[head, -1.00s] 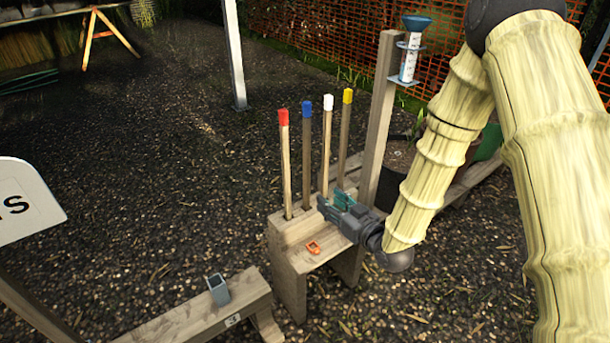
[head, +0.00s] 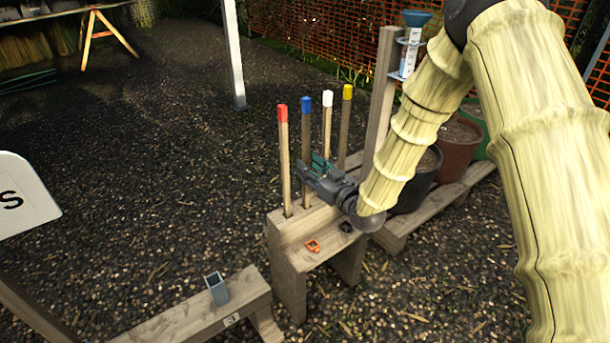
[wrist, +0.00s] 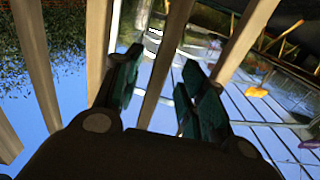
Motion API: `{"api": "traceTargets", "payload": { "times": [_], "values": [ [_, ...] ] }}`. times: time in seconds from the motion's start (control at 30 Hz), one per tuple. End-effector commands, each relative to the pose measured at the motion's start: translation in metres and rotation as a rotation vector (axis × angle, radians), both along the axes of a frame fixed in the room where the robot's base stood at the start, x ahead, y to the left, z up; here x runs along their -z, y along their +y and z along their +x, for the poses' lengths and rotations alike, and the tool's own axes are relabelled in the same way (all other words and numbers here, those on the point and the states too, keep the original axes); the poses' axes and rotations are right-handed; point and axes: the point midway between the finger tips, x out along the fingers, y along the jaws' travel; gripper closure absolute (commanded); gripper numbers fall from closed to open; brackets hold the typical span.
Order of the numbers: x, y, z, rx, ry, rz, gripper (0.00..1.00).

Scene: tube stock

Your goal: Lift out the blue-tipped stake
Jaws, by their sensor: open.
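The blue-tipped stake (head: 306,130) stands upright in a wooden stock (head: 290,238), in a row between the red-tipped stake (head: 283,150) on its left and the white-tipped stake (head: 327,125) on its right. The yellow-tipped stake (head: 346,115) is at the far end. My gripper (head: 308,168) is open at the blue-tipped stake, well below its tip. In the wrist view a stake shaft (wrist: 166,65) runs between my open fingers, with a gap on both sides; its tip colour does not show there.
An orange clip (head: 313,246) and a small dark item (head: 346,227) lie on the stock's lower step. A post (head: 381,100) with a rain gauge (head: 409,55) stands behind to the right, near plant pots (head: 455,150). A grey cup (head: 217,289) sits on a beam at front left.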

Motion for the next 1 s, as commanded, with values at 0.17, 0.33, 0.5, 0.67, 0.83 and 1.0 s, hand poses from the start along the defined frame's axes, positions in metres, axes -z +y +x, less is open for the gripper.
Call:
{"api": "traceTargets", "payload": {
  "times": [0.17, 0.33, 0.5, 0.67, 0.83, 1.0],
  "values": [
    [0.001, 0.011, 0.015, 0.000, -0.001, 0.000, 0.59],
    [0.000, 0.013, 0.018, 0.000, 0.001, -0.001, 0.59],
    [0.000, 0.013, 0.018, 0.000, 0.001, -0.001, 0.64],
    [0.000, 0.013, 0.018, 0.000, 0.001, -0.001, 0.94],
    [0.000, 0.013, 0.018, 0.000, 0.001, -0.001, 1.00],
    [0.000, 0.013, 0.018, 0.000, 0.000, 0.000, 1.00]
  ]
}}
